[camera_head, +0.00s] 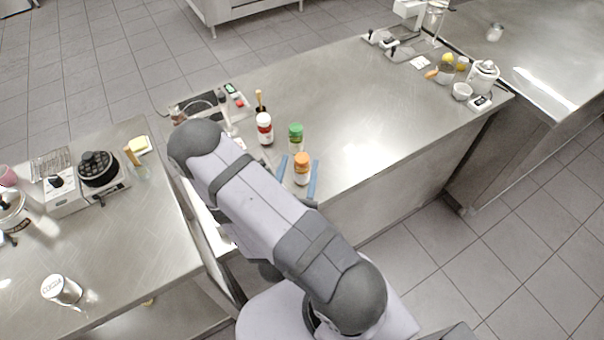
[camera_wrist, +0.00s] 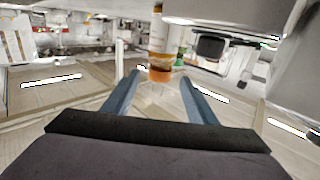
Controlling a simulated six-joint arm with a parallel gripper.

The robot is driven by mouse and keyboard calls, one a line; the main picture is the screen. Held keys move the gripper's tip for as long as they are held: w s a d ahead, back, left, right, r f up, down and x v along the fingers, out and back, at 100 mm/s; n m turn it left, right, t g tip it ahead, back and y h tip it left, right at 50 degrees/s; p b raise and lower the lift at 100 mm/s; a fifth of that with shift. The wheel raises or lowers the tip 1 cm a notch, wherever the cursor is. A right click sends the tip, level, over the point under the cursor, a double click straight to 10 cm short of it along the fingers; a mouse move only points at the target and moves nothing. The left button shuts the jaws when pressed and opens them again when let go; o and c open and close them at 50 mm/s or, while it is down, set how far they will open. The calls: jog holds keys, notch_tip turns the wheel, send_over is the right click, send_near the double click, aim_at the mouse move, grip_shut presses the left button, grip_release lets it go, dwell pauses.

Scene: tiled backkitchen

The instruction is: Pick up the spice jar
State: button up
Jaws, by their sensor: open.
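An orange-capped spice jar (camera_head: 302,170) stands upright near the front edge of the steel counter. My gripper (camera_head: 300,160) is open, and its two blue fingers show on either side of this jar in the head view. In the wrist view, the jar (camera_wrist: 160,66) appears between the tips of my open gripper (camera_wrist: 162,76), with a gap on both sides. I cannot tell how deep it sits between the fingers. A green-capped jar (camera_head: 296,137) stands just behind it, and its green (camera_wrist: 181,52) shows in the wrist view.
A white bottle with a red cap (camera_head: 265,130) stands to the left of the green-capped jar. The counter (camera_head: 370,120) is clear to the right of the jars. A white kettle (camera_head: 484,76) and small bowl (camera_head: 462,91) stand at its far right end.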

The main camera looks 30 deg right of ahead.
jog(key=shift+b+x, duration=0.45)
jog(key=shift+x, duration=0.6)
jog(key=shift+f, duration=0.15)
jog(key=shift+w+d+b, duration=0.25)
jog(key=shift+d+b, duration=0.05)
jog(key=shift+d, duration=0.05)
jog(key=p+x, duration=0.1)
jog(key=x, duration=0.3)
jog(key=shift+w+d+p, duration=0.1)
jog(key=shift+w+p, duration=0.05)
jog(key=shift+p, duration=0.2)
jog(key=shift+c, duration=0.7)
grip_shut()
